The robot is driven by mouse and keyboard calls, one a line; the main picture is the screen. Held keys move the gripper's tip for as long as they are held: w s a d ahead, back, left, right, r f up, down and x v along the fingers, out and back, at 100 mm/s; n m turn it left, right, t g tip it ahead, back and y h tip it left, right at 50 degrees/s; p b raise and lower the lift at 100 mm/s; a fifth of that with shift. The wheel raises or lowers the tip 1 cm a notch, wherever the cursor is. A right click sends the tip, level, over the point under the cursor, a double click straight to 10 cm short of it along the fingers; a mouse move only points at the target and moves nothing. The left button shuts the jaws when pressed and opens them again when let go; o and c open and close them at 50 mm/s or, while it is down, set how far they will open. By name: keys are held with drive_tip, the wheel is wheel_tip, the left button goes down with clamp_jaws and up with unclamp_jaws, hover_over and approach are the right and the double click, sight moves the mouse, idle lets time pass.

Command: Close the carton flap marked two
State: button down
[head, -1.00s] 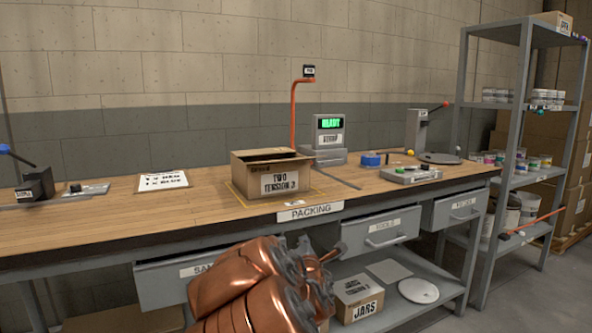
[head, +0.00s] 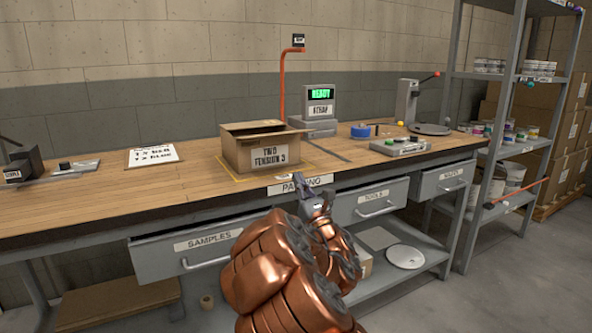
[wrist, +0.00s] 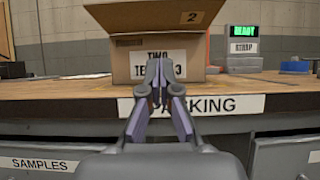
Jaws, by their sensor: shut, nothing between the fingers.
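The open brown carton (head: 240,153) stands on the bench inside a yellow outline, with the label "TWO TENSION 3" on its front. In the wrist view, the carton (wrist: 122,58) is straight ahead, and a flap (wrist: 150,16) marked 2 slants above its front face, not closed. My gripper (head: 316,194) is in front of the bench edge, short of the carton. In the wrist view its fingers (wrist: 160,68) are together and empty, overlapping the front label.
The scale (head: 319,112) reading READY and an orange post (head: 282,88) stand behind the carton. Blue tape (head: 361,131) and a grey device (head: 403,146) lie to the right. The SAMPLES drawer (head: 190,255) juts out below.

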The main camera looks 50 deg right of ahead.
drive_tip(key=x, duration=0.3)
drive_tip(key=r+x, duration=0.1)
drive_tip(key=x, duration=0.2)
drive_tip(key=s+b+x, duration=0.1)
drive_tip(key=x, duration=0.3)
drive_tip(key=shift+w+a+r, duration=0.1)
drive_tip(key=shift+r, duration=0.25)
drive_tip(key=shift+w+r, duration=0.2)
drive_tip(key=shift+r, duration=0.45)
